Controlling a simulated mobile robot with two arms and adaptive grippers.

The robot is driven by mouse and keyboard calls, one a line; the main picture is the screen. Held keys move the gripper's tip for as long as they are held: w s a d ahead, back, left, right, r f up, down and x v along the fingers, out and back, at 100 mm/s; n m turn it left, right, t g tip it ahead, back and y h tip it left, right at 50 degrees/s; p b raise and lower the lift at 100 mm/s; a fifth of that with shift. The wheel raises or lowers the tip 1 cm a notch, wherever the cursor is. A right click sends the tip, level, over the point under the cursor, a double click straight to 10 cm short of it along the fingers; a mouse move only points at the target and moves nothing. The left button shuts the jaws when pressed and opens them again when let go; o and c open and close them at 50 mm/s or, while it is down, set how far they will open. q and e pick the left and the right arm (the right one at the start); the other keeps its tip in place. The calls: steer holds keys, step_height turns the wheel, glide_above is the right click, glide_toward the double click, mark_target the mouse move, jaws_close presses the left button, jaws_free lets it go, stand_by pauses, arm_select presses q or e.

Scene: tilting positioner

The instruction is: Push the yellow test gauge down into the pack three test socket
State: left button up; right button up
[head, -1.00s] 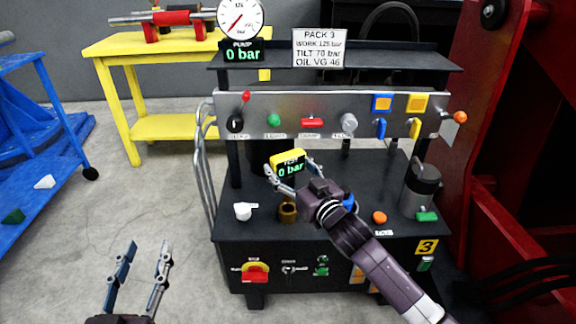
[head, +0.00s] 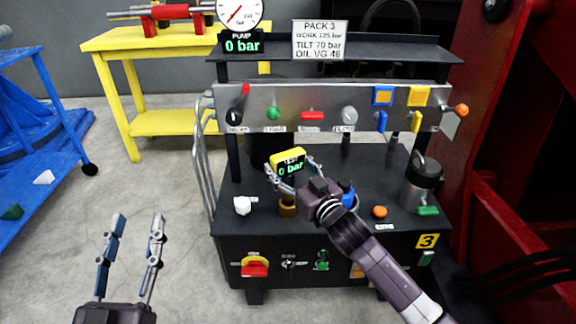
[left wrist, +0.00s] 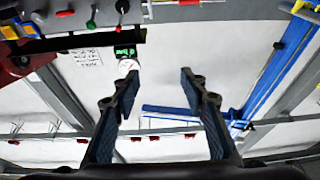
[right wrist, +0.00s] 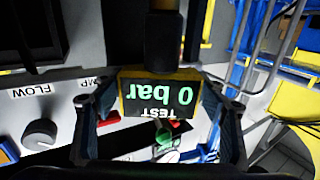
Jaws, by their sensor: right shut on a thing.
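The yellow test gauge (head: 288,156) has a dark display reading TEST 0 bar. My right gripper (head: 292,180) is shut on it, with a finger on each side. In the right wrist view the gauge (right wrist: 158,98) appears upside down between the fingers, its dark stem running toward the picture's top. A brass socket (head: 288,207) stands on the pack's black top directly below the gauge. Fingers partly cover the space between them, so I cannot tell how deep the stem sits. My left gripper (head: 138,222) is open and empty, left of the pack over bare floor.
The pack (head: 325,222) carries a white fitting (head: 242,205) left of the socket, an orange knob (head: 380,212) and a metal canister (head: 423,182) at right. A panel (head: 330,98) with knobs and levers stands behind. A yellow table (head: 160,43) is at back left.

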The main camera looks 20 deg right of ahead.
steer(key=shift+r, duration=0.1)
stand_by(0.3)
arm_select(q)
steer(key=shift+w+a+f+g+p, duration=0.15)
steer(key=shift+f+g, duration=0.3)
steer(key=shift+f, duration=0.45)
steer(key=shift+w+f+g+p, duration=0.2)
steer(key=shift+f+g, duration=0.25)
steer(key=shift+f, duration=0.4)
steer(key=shift+f+y, duration=0.15)
steer(key=shift+y, duration=0.15)
steer(key=shift+a+f+g+y+p, duration=0.2)
steer(key=shift+f+g, duration=0.25)
steer(key=shift+f, duration=0.45)
steer(key=shift+a+f+g+y+p, duration=0.15)
steer(key=shift+f+g, duration=0.3)
steer(key=shift+f, duration=0.45)
steer(key=shift+d+r, duration=0.1)
arm_select(e)
steer(key=shift+p, duration=0.35)
arm_select(q)
steer(key=f, duration=0.1)
steer(key=f+g, duration=0.1)
steer(key=f, duration=0.1)
steer(key=shift+s+a+f+g, duration=0.3)
steer(key=shift+s+g, duration=0.05)
steer(key=shift+g, duration=0.05)
